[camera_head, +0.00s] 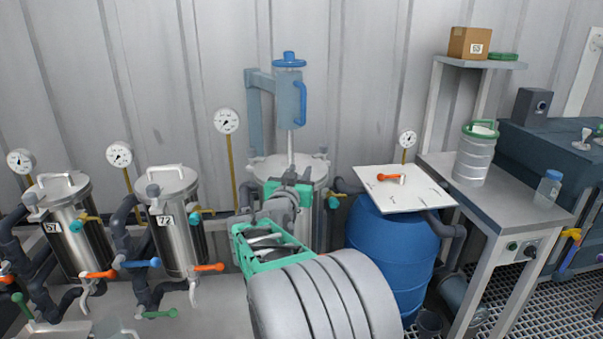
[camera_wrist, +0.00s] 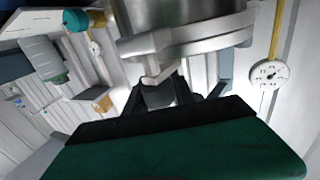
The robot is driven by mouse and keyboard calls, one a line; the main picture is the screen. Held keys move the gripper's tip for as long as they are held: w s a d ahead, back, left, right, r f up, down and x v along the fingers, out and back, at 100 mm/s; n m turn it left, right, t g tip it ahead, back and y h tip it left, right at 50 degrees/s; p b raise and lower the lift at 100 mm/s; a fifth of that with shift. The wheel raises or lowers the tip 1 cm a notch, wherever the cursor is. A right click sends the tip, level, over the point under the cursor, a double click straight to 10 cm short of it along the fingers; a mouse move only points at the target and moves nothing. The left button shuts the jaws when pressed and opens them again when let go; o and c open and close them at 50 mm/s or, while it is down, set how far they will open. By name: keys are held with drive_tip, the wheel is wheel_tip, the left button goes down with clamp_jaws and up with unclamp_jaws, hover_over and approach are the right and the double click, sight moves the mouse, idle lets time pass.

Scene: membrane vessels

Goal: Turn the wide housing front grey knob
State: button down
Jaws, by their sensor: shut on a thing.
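The wide housing (camera_head: 315,172) is a broad steel vessel with a flanged lid, standing against the back wall. Its steel body and lid rim (camera_wrist: 185,38) fill the top of the wrist view. My gripper (camera_head: 288,188), with green and grey parts, reaches to the front of its lid and covers most of that side in the head view. In the wrist view the front grey knob (camera_wrist: 158,95) shows dark grey under a light metal bolt, beyond my black-edged green finger. My gripper is shut on the knob. The knob's full outline and turn are hidden.
Two narrower housings (camera_head: 180,235) with gauges and colored valve handles stand at the left. A blue barrel (camera_head: 385,245) with a white board (camera_head: 400,190) is close on the right, beside a grey bench (camera_head: 490,200).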

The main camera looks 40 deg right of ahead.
drive_tip(key=n+t+y, duration=0.3)
drive_tip(key=t+y, duration=0.1)
drive_tip(key=shift+w+f+n+b, duration=0.1)
drive_tip(key=shift+f+n+b, duration=0.05)
drive_tip(key=shift+n+b, duration=0.2)
drive_tip(key=n+t+y+b, duration=0.2)
drive_tip(key=y+b, duration=0.1)
drive_tip(key=a+n+t+y+b, duration=0.1)
drive_tip(key=shift+w+f+n+y, duration=0.25)
drive_tip(key=shift+w+f+y, duration=0.05)
drive_tip(key=shift+y, duration=0.1)
drive_tip(key=n+y+b, duration=0.1)
drive_tip(key=n+y, duration=0.1)
drive_tip(key=y, duration=0.1)
drive_tip(key=t+y+b, duration=0.1)
drive_tip(key=shift+w+a+r+n+b, duration=0.1)
drive_tip(key=shift+w+a+n+b, duration=0.05)
drive_tip(key=shift+a+n+b, duration=0.2)
drive_tip(key=n+y+b, duration=0.1)
drive_tip(key=n+y, duration=0.1)
drive_tip(key=y, duration=0.1)
drive_tip(key=a+n+y+b, duration=0.1)
drive_tip(key=n+y, duration=0.1)
drive_tip(key=y, duration=0.1)
drive_tip(key=shift+a+r+g+y, duration=0.2)
drive_tip(key=shift+g+y, duration=0.1)
drive_tip(key=shift+a, duration=0.1)
